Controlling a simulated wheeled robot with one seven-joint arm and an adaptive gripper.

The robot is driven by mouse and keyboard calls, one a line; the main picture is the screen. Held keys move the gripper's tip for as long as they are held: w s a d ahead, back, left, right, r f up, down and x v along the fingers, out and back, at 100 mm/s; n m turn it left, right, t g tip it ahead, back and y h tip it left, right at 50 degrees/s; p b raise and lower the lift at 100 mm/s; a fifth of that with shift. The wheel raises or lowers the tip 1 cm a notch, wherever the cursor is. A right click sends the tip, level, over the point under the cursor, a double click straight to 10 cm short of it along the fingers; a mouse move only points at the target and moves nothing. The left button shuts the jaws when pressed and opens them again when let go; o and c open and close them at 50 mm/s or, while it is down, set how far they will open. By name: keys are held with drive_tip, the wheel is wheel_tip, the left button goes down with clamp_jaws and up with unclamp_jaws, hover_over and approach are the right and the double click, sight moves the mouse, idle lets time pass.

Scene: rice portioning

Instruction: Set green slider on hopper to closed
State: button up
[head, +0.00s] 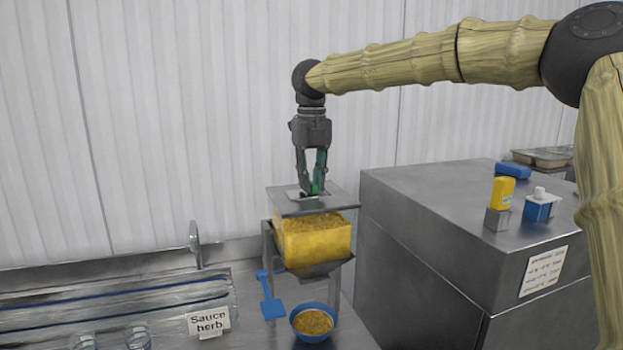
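The hopper (317,238) stands on metal legs, with yellow grain showing in its body under a flat grey top plate (338,199). The green slider (313,188) shows as a small green patch at an opening in that plate. My gripper (311,189) points straight down from above, with its fingertips at plate level. Its fingers are drawn in close together, with green showing between the tips, and look shut on the slider. The fingers hide most of the slider, so how far it is slid cannot be seen.
A blue bowl (313,335) of grain sits below the hopper, and a blue scoop (270,302) is left of it. A steel cabinet (430,205) stands close on the right, with a yellow bottle (503,193) and blue items on top.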

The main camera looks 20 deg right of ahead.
clamp_jaws()
drive_tip(key=shift+d, duration=0.1)
drive_tip(key=d+p, duration=0.1)
drive_tip(key=d, duration=0.3)
drive_tip(key=shift+w+d, duration=0.1)
drive_tip(key=shift+o, duration=1.1)
unclamp_jaws()
drive_tip(key=o, duration=0.3)
drive_tip(key=shift+d, duration=0.25)
